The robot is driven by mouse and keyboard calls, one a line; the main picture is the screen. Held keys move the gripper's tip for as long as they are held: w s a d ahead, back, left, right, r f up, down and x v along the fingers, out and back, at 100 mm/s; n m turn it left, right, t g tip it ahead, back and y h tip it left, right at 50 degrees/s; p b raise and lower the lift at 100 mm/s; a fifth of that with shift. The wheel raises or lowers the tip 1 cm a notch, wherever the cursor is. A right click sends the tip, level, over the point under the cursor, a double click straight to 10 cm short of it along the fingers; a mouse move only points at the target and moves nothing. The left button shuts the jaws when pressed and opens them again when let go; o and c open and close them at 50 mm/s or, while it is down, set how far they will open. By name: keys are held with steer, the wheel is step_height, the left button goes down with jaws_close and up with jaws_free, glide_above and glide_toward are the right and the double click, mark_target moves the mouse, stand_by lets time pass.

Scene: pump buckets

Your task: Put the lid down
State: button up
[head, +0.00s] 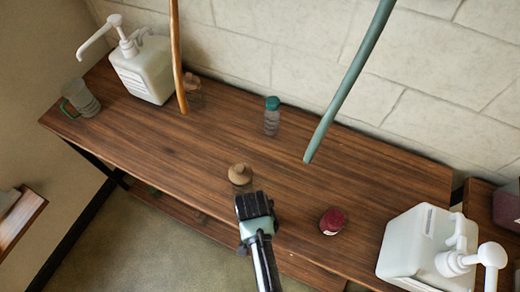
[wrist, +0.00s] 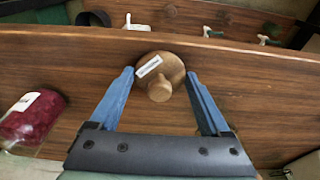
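The lid (head: 239,170) is a round wooden disc with a knob on top, above the front middle of the table. What looks like a clear jar (head: 240,184) shows just under it in the head view. In the wrist view the lid (wrist: 174,66) is seen from above, knob up, with a white label near its edge. My gripper (head: 253,205) shows just below the lid in the head view, its fingers hidden behind its body. In the wrist view its blue fingers are wide apart, tips (wrist: 159,74) close to either side of the lid. I cannot tell whether they touch it.
A teal-capped bottle (head: 272,116), a wooden-lidded jar (head: 193,87), a mug (head: 81,98) and a white pump bucket (head: 147,70) stand farther back. Another pump bucket (head: 420,255) is at lower right.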

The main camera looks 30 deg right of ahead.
steer(key=shift+o, duration=1.1)
step_height(320, 180, up, 12)
steer(key=s+a+p, duration=0.1)
steer(key=shift+a, duration=0.25)
steer(key=shift+r, duration=0.1)
